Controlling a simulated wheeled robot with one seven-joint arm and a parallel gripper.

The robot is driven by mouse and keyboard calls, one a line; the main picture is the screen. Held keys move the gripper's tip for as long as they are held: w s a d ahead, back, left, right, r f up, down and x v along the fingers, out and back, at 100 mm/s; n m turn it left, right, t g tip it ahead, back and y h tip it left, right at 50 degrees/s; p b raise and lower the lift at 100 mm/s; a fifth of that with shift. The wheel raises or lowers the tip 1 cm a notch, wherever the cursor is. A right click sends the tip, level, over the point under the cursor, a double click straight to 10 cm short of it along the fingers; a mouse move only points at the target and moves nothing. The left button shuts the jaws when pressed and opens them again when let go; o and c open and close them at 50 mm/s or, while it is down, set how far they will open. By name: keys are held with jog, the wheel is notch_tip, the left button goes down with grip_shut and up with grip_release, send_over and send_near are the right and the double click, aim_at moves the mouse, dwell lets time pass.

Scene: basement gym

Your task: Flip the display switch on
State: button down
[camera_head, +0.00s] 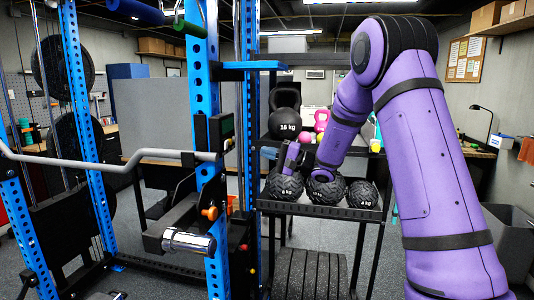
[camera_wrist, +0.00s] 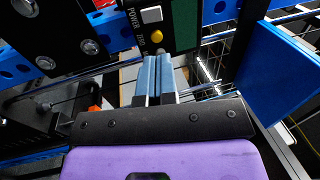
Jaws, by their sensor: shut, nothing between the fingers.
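A dark display box with a green-edged panel (camera_wrist: 183,22) shows at the top of the wrist view. It carries a pale square switch (camera_wrist: 151,15) beside the word POWER. A yellow round button (camera_wrist: 156,36) sits below the switch, beside partly readable lettering. My gripper (camera_wrist: 158,58) is shut and empty, its two blue-grey fingers side by side. The fingertips lie just below the yellow button in the picture; I cannot tell whether they touch the panel. In the head view the box (camera_head: 222,127) is on a blue rack upright, its panel face mostly turned away.
The blue rack upright (camera_head: 203,75) stands left of my arm, with a grey bar (camera_head: 110,163) across it. A blue plate (camera_wrist: 275,70) is close on the right in the wrist view. A shelf (camera_head: 330,211) with several black balls stands below my forearm.

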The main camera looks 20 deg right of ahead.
aim_at(226, 145)
jog(key=x, duration=1)
jog(key=shift+w+a, duration=0.25)
jog(key=shift+a, duration=0.1)
jog(key=shift+w+a+r+h, duration=0.15)
jog(key=shift+a+h, duration=0.1)
jog(key=shift+h, duration=0.15)
jog(key=shift+d, duration=0.1)
